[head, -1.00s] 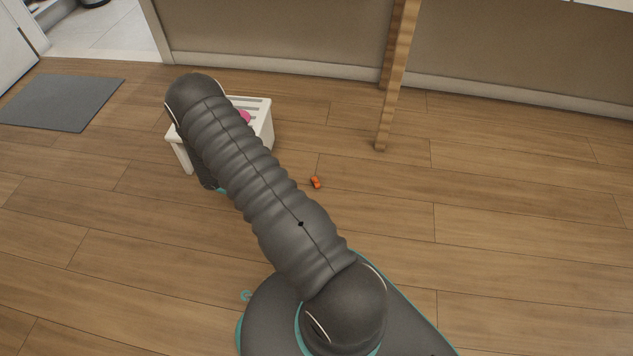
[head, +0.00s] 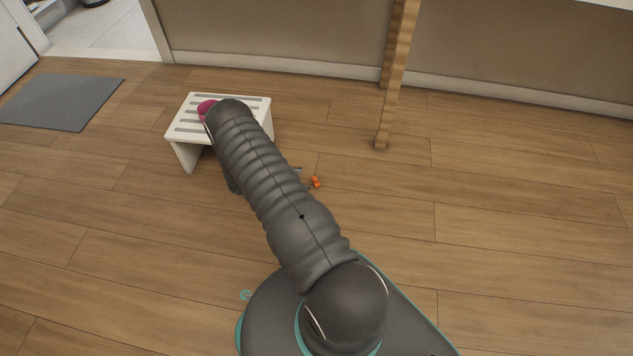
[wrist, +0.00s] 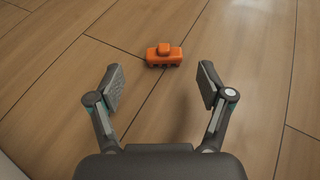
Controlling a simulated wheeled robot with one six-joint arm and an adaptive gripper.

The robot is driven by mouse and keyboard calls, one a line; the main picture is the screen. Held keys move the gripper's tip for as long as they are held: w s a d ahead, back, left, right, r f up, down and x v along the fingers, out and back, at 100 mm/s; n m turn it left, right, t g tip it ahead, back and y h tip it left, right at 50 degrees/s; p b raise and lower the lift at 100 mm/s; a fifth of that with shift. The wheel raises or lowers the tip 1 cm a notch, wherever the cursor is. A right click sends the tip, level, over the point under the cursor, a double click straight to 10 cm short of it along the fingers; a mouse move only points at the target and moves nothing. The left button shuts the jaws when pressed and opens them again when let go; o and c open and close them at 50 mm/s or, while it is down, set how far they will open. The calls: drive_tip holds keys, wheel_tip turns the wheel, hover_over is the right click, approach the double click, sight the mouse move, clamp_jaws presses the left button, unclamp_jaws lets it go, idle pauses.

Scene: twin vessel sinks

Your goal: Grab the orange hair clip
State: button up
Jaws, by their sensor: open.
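The orange hair clip (head: 315,181) lies on the wooden floor, just right of my arm in the head view. In the wrist view the clip (wrist: 164,55) lies ahead of the fingertips, near the midline between them. My gripper (wrist: 161,85) is open and empty, with its two fingers spread to either side of the clip's line. The clip is apart from both fingers. In the head view my arm hides most of the gripper; only a small grey part shows close to the left of the clip.
A white slatted stool (head: 183,151) with a pink item (head: 206,108) on it stands behind my arm. A wooden post (head: 393,85) stands at the back right. A grey mat (head: 62,102) lies at the left. The floor to the right of the clip is clear.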

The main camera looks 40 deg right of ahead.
sight(314, 180)
drive_tip(key=shift+s+x, duration=0.1)
drive_tip(key=shift+x, duration=1.35)
drive_tip(key=shift+s+x, duration=0.15)
drive_tip(key=shift+x, duration=1.25)
drive_tip(key=shift+a+r, duration=0.1)
drive_tip(key=c, duration=0.9)
